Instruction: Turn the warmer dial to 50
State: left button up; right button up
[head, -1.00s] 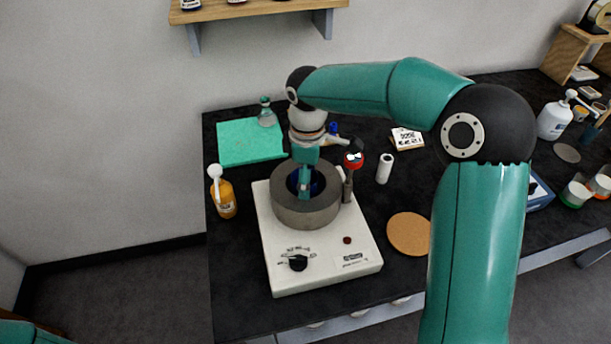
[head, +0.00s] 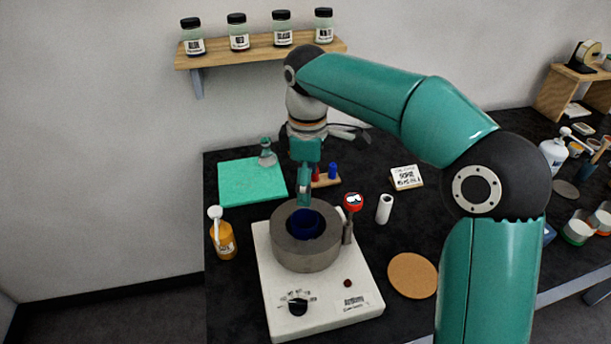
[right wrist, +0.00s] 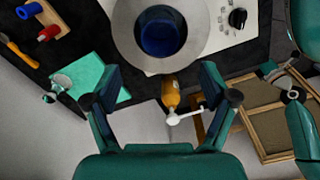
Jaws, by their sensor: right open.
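The warmer (head: 320,300) is a white box with a round grey collar (head: 306,252) on top and a dark blue vessel (head: 306,222) inside the collar. Its black dial (head: 298,307) is on the front left of the top face, with small marks around it too small to read. The dial also shows in the right wrist view (right wrist: 238,18), near the top right. My right gripper (head: 303,198) is above the back of the collar, pointing down, apart from the dial. In the right wrist view its two fingers (right wrist: 160,88) are spread with nothing between them. My left gripper is not in view.
An orange pump bottle (head: 223,240) stands left of the warmer, a green mat (head: 252,182) behind it. A jar shelf (head: 265,52) hangs above.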

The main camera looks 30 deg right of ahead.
aim_at(298, 307)
jog(key=k, duration=1)
